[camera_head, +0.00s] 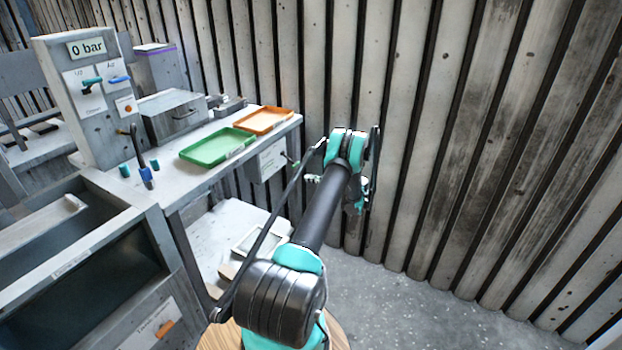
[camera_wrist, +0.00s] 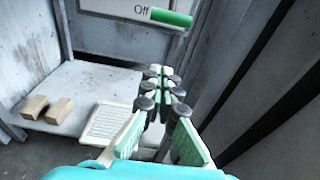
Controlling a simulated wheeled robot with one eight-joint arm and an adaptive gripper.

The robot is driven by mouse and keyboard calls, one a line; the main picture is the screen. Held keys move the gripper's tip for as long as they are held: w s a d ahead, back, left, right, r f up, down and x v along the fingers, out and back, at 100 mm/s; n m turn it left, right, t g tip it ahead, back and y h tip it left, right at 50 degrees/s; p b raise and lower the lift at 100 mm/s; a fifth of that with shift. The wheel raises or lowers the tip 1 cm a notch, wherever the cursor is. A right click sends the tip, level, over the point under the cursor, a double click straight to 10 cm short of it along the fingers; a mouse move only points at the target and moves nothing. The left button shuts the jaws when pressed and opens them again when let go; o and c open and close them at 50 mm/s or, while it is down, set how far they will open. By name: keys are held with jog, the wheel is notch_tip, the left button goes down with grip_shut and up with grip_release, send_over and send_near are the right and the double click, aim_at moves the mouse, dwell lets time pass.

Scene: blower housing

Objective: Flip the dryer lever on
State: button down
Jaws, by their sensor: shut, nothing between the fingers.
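A green lever (camera_wrist: 172,17) lies roughly level beside the word "Off" on a pale panel (camera_wrist: 115,8) at the top of the wrist view. In the head view, a white box (camera_head: 268,162) hangs under the right end of the bench, with a small dark and green lever (camera_head: 291,160) on its right side. My gripper (camera_wrist: 160,76) is shut and empty. In the wrist view its fingertips show below the lever, apart from it. In the head view my gripper is mostly hidden by my arm, right of the box.
A green tray (camera_head: 205,161) and an orange tray (camera_head: 246,128) lie on the bench. Below is a shelf (camera_wrist: 78,87) with wooden blocks (camera_wrist: 60,110) and a white slatted tray (camera_wrist: 105,135). A ribbed wall (camera_head: 450,130) stands close on the right. A "0 bar" panel (camera_head: 75,80) stands left.

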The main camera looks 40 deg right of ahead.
jog(key=w+a+r, duration=0.2)
jog(key=w+r, duration=0.1)
jog(key=w, duration=0.2)
jog(key=shift+w+a, duration=0.25)
jog(key=shift+w, duration=0.15)
dwell(0.3)
jog(key=shift+s+d+r+g, duration=0.1)
jog(key=shift+s+r+g, duration=0.05)
jog(key=shift+r+g, duration=0.15)
notch_tip(320, 180, up, 11)
jog(key=g+h, duration=0.4)
jog(key=g, duration=0.5)
jog(key=shift+g, duration=0.3)
